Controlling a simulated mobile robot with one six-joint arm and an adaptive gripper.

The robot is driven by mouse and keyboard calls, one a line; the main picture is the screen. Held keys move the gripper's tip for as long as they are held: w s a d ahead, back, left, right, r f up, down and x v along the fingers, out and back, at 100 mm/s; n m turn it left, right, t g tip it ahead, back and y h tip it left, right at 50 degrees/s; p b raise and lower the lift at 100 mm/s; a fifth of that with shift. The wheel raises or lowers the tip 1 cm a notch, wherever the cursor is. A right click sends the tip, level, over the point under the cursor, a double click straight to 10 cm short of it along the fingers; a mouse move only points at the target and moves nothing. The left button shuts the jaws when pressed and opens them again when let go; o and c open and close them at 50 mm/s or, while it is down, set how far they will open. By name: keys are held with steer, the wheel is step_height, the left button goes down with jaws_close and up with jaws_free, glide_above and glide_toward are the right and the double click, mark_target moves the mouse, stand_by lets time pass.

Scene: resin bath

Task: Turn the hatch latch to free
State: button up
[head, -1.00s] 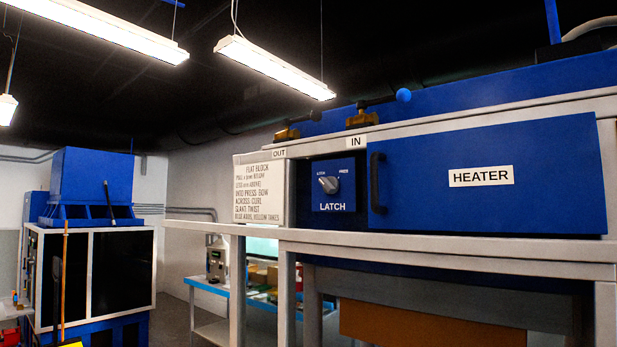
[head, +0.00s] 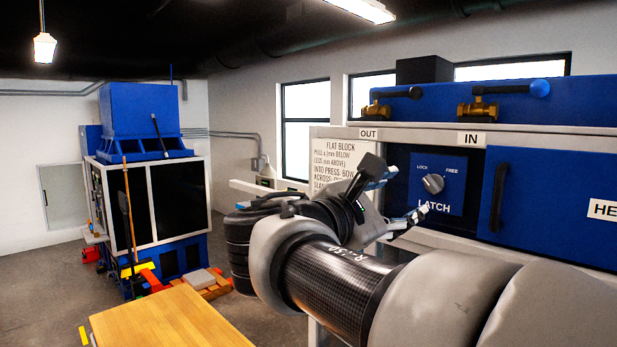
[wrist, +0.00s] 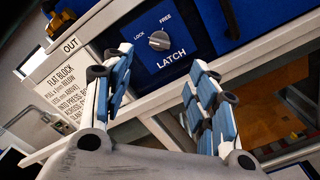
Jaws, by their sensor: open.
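The hatch latch is a round grey knob (head: 433,183) on a blue panel marked LOCK at upper left, FREE at upper right and LATCH below. The knob also shows in the wrist view (wrist: 159,41), where its pointer seems to lie toward LOCK. My gripper (head: 408,192) is open and empty, in front of the panel and slightly left of the knob in the head view. In the wrist view its blue-padded fingers (wrist: 160,72) stand wide apart, with the knob beyond their tips and between them. They do not touch it.
The blue HEATER door (head: 553,208) with a black handle (head: 498,196) is right of the latch. A white instruction sign (head: 335,157) is on the left. Brass valves (head: 478,107) sit above. A wooden table top (head: 175,325) stands at lower left.

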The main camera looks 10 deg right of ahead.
mark_target(432, 185)
steer(key=p+x, duration=0.1)
steer(key=x, duration=1.3)
steer(key=shift+w+d, duration=0.2)
steer(key=shift+c, duration=0.4)
steer(key=c, duration=1)
